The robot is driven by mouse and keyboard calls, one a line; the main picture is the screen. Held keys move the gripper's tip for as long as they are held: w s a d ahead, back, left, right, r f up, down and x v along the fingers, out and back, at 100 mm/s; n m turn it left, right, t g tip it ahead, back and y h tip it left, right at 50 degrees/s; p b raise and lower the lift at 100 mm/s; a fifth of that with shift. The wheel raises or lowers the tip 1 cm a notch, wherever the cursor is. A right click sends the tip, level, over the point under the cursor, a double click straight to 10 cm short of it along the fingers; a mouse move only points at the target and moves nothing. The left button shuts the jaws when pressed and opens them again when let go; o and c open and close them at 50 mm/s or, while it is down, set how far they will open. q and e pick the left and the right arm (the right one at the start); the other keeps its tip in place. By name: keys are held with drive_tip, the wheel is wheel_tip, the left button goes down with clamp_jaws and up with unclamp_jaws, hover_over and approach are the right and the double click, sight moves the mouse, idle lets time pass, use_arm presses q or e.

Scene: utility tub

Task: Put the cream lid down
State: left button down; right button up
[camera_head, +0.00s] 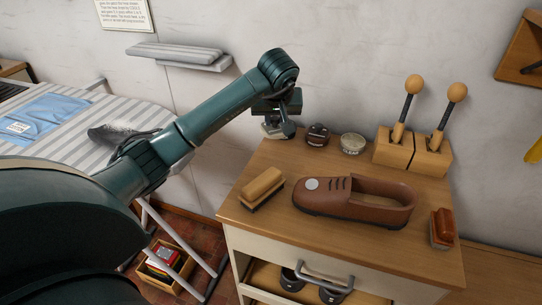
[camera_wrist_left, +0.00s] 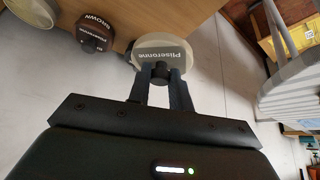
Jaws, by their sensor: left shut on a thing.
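My left gripper (camera_head: 281,127) is at the back left corner of the wooden cabinet top, pointing down. In the left wrist view its fingers (camera_wrist_left: 160,70) are shut on the cream lid (camera_wrist_left: 152,42), a round cream piece with a dark "Pliseronne" label. In the head view only a pale part of the lid (camera_head: 271,130) shows under the gripper. I cannot tell whether it touches anything below. A brown tin (camera_head: 317,135) stands just right of the gripper; it also shows in the left wrist view (camera_wrist_left: 94,34). My right gripper is not in view.
A pale round tin (camera_head: 352,143) stands right of the brown tin. An ironing board (camera_head: 75,150) is at left.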

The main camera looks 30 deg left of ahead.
sight(275, 131)
use_arm(q)
drive_tip(key=f, duration=1)
drive_tip(key=shift+w+a, duration=0.1)
drive_tip(key=shift+a, duration=0.15)
drive_tip(key=shift+f, duration=0.1)
drive_tip(key=shift+f, duration=0.15)
drive_tip(key=c, duration=1.3)
unclamp_jaws()
drive_tip(key=shift+r, duration=0.45)
drive_tip(key=v, duration=1)
drive_tip(key=shift+d+r, duration=0.2)
drive_tip(key=shift+r, duration=0.1)
drive_tip(key=shift+s+d+r+p, duration=0.15)
drive_tip(key=shift+s+r+p, duration=0.15)
drive_tip(key=shift+s+r, duration=0.05)
